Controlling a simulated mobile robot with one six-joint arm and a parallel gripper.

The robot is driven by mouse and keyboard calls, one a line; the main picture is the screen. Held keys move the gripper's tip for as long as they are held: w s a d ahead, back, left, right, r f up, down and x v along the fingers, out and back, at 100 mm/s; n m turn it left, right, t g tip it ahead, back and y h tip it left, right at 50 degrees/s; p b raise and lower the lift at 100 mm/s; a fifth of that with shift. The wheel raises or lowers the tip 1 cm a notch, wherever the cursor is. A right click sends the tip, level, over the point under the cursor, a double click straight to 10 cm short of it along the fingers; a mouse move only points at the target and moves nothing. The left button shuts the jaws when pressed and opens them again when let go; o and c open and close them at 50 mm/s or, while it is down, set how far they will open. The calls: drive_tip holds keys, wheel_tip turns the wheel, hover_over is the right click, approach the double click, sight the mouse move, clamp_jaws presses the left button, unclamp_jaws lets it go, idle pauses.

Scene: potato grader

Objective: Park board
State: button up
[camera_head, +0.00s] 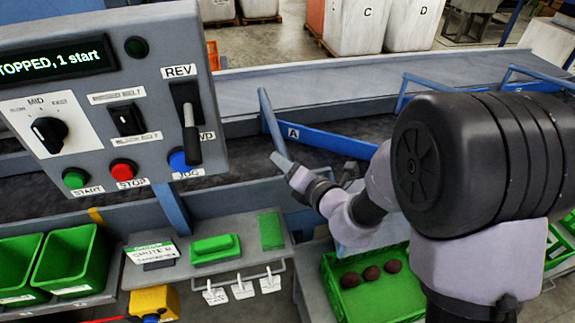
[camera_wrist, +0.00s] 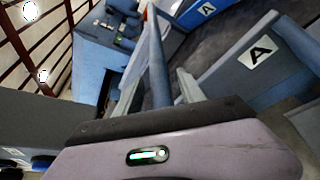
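The blue board marked A (camera_head: 330,140) lies slantwise across the dark belt. A blue-grey bar (camera_head: 268,112) stands at its left end. The bar also shows in the wrist view (camera_wrist: 157,60), just beyond my gripper, and a grey panel marked A (camera_wrist: 235,72) is right of it. My gripper (camera_head: 284,165) reaches left over the belt, its tip near the bar's lower end. Its lilac body fills the bottom of the wrist view. Whether the fingers touch or hold the bar is not clear.
A control panel (camera_head: 105,110) stands at left, with buttons, a knob, a lever and a display reading "TOPPED, 1 start". Green bins (camera_head: 62,262) and a shelf with green items are in front. A green crate (camera_head: 385,303) holding dark potatoes sits below my arm.

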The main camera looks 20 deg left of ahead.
clamp_jaws()
idle(1.3)
